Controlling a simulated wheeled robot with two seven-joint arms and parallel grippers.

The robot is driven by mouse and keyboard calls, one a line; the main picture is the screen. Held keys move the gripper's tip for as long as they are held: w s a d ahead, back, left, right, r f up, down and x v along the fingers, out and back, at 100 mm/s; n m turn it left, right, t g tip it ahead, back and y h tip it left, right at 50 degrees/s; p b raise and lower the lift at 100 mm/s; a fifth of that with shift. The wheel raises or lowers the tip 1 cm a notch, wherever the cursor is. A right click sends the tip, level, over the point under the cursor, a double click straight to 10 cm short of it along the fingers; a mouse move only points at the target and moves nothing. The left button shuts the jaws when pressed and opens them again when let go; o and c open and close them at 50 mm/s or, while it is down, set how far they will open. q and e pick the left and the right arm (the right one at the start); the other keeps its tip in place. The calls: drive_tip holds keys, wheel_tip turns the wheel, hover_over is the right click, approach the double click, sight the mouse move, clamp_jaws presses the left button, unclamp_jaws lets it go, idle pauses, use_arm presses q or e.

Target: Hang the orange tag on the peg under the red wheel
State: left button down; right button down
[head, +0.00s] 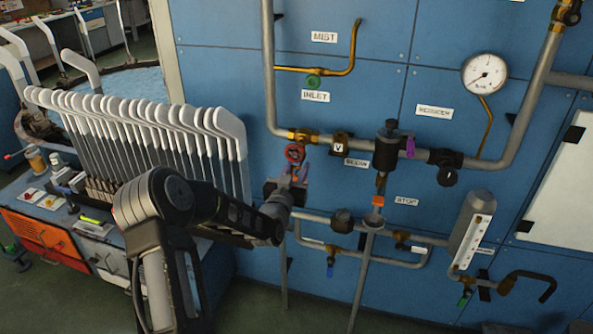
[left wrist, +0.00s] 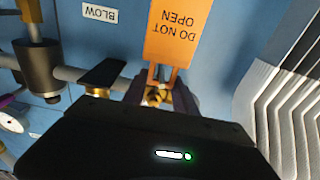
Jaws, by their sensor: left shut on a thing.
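The red wheel (head: 295,152) is on the wall pipework in the head view, just above the tips of my left gripper (head: 297,173). In the left wrist view, the gripper (left wrist: 162,92) is shut on the strap of the orange tag (left wrist: 178,32), which reads "DO NOT OPEN". The tag hangs down from the strap, upside down in this picture. A small brass part (left wrist: 154,97) shows by the strap between the fingers; I cannot tell whether the strap is around it. The tag is not distinguishable in the head view. My right gripper is not in view.
Grey pipes (head: 268,70) and a dark valve (head: 387,148) with a purple part stand to the right of the wheel. A row of white-topped sock boards (head: 225,125) stands close on the left. The blue wall panel (head: 220,60) above is mostly bare.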

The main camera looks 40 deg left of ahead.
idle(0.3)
use_arm(q)
drive_tip(key=c, duration=0.9)
unclamp_jaws()
drive_tip(key=b+v, duration=0.1)
drive_tip(key=v, duration=0.6)
drive_tip(key=shift+s+d, duration=0.15)
drive_tip(key=shift+s, duration=0.25)
